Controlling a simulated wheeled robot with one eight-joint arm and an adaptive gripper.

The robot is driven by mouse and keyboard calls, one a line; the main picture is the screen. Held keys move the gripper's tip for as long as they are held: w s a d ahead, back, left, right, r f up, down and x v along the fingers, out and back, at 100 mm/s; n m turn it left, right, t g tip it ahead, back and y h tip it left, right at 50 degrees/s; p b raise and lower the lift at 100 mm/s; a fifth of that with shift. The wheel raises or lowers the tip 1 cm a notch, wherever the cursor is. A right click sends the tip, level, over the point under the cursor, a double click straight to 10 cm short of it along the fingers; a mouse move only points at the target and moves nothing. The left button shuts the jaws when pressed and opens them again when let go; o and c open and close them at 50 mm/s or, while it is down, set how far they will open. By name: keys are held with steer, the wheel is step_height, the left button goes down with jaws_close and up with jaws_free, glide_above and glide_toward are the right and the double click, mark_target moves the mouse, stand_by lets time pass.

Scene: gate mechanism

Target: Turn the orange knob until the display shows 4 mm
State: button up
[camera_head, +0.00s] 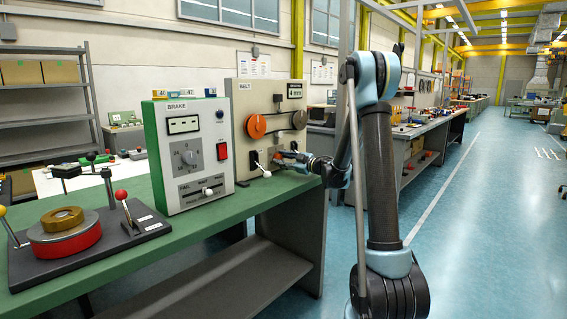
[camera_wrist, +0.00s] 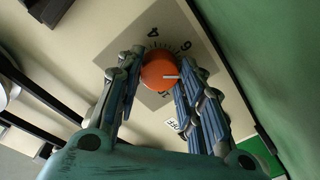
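The BELT panel (camera_head: 240,100) is a beige box with an orange disc (camera_head: 256,126) and a dark display (camera_head: 294,90) that appears to read 4 mm. The small digits are hard to read. In the wrist view the orange knob (camera_wrist: 158,72) sits on a grey dial plate (camera_wrist: 153,32) with numbers. Its white pointer line points right. My gripper (camera_wrist: 160,66) has one finger on each side of the knob, with no clear gap. It appears shut on it. In the head view my gripper (camera_head: 290,156) is at the panel's lower right and largely covers the knob.
A black lever with a white ball (camera_head: 266,173) stands just left of my gripper. The green BRAKE box (camera_head: 160,150) is left of the panel. A turntable fixture (camera_head: 65,235) is on the green bench (camera_head: 240,203). The aisle floor (camera_head: 475,210) at right is clear.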

steer(key=shift+c, duration=1.3)
steer(key=shift+n, duration=0.6)
steer(key=o, duration=1.1)
steer(key=v, duration=1.2)
